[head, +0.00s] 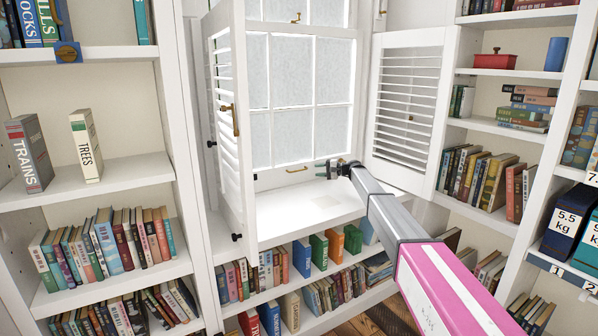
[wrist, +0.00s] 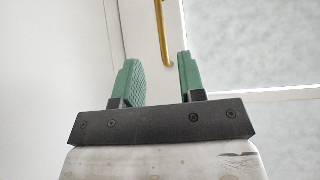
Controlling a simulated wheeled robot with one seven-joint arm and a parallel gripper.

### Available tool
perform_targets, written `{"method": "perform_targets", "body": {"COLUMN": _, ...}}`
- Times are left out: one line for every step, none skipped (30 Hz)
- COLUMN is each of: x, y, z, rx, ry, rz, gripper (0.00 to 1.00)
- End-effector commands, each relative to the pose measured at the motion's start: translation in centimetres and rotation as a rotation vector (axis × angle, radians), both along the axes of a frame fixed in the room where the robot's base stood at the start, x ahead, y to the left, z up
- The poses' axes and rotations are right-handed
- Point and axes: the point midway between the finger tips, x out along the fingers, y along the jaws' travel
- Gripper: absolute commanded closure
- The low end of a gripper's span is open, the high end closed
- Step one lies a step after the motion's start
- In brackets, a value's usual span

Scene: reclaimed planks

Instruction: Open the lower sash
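The white-framed lower sash (head: 297,130) has several frosted panes and sits down by the sill. A brass handle (head: 297,170) is on its bottom rail. My gripper (head: 327,169) is low in front of the sash, to the right of the handle and apart from it. In the wrist view, the green fingers (wrist: 158,62) are spread with nothing between them. The brass handle (wrist: 164,35) shows beyond the fingertips, upright in that view, lined up with the gap between them. A small brass fitting (head: 296,18) is at the sash's top.
Louvred shutters stand open at the left (head: 228,130) and right (head: 408,105); the left one has a brass handle (head: 230,118). The white sill (head: 290,215) is bare. Bookshelves flank the window, with more books (head: 300,258) below the sill.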

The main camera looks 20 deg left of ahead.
Motion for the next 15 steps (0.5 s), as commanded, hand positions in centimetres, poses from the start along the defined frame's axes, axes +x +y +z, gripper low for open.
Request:
{"method": "perform_targets", "body": {"x": 0.0, "y": 0.4, "z": -0.1, "rx": 0.000, "ry": 0.000, "rz": 0.000, "gripper": 0.63}}
{"method": "perform_targets", "body": {"x": 0.0, "y": 0.7, "z": -0.1, "rx": 0.000, "ry": 0.000, "rz": 0.000, "gripper": 0.63}}
{"method": "perform_targets", "body": {"x": 0.0, "y": 1.1, "z": -0.2, "rx": 0.000, "ry": 0.000, "rz": 0.000, "gripper": 0.63}}
{"method": "perform_targets", "body": {"x": -0.1, "y": 1.5, "z": -0.2, "rx": 0.000, "ry": 0.000, "rz": 0.001, "gripper": 0.63}}
{"method": "perform_targets", "body": {"x": -0.1, "y": 1.9, "z": -0.3, "rx": 0.000, "ry": 0.000, "rz": 0.001, "gripper": 0.63}}
{"method": "perform_targets", "body": {"x": -0.2, "y": 2.5, "z": -0.3, "rx": 0.000, "ry": 0.000, "rz": 0.002, "gripper": 0.63}}
{"method": "perform_targets", "body": {"x": -0.2, "y": 3.0, "z": -0.4, "rx": 0.000, "ry": 0.000, "rz": 0.002, "gripper": 0.63}}
{"method": "perform_targets", "body": {"x": -0.2, "y": 3.4, "z": -0.5, "rx": 0.000, "ry": 0.000, "rz": 0.002, "gripper": 0.63}}
{"method": "perform_targets", "body": {"x": -0.3, "y": 4.1, "z": -0.6, "rx": 0.000, "ry": 0.000, "rz": 0.002, "gripper": 0.63}}
{"method": "perform_targets", "body": {"x": -0.3, "y": 4.6, "z": -0.6, "rx": 0.000, "ry": 0.000, "rz": 0.001, "gripper": 0.63}}
{"method": "perform_targets", "body": {"x": -0.3, "y": 5.2, "z": -0.7, "rx": 0.000, "ry": 0.000, "rz": 0.001, "gripper": 0.63}}
{"method": "perform_targets", "body": {"x": -0.4, "y": 5.9, "z": -0.8, "rx": 0.000, "ry": 0.000, "rz": 0.002, "gripper": 0.63}}
{"method": "perform_targets", "body": {"x": -0.5, "y": 6.5, "z": -0.9, "rx": 0.000, "ry": 0.000, "rz": 0.002, "gripper": 0.63}}
{"method": "perform_targets", "body": {"x": -0.5, "y": 7.0, "z": -1.0, "rx": 0.000, "ry": 0.000, "rz": 0.002, "gripper": 0.63}}
{"method": "perform_targets", "body": {"x": -0.6, "y": 7.7, "z": -1.0, "rx": 0.000, "ry": 0.000, "rz": 0.002, "gripper": 0.63}}
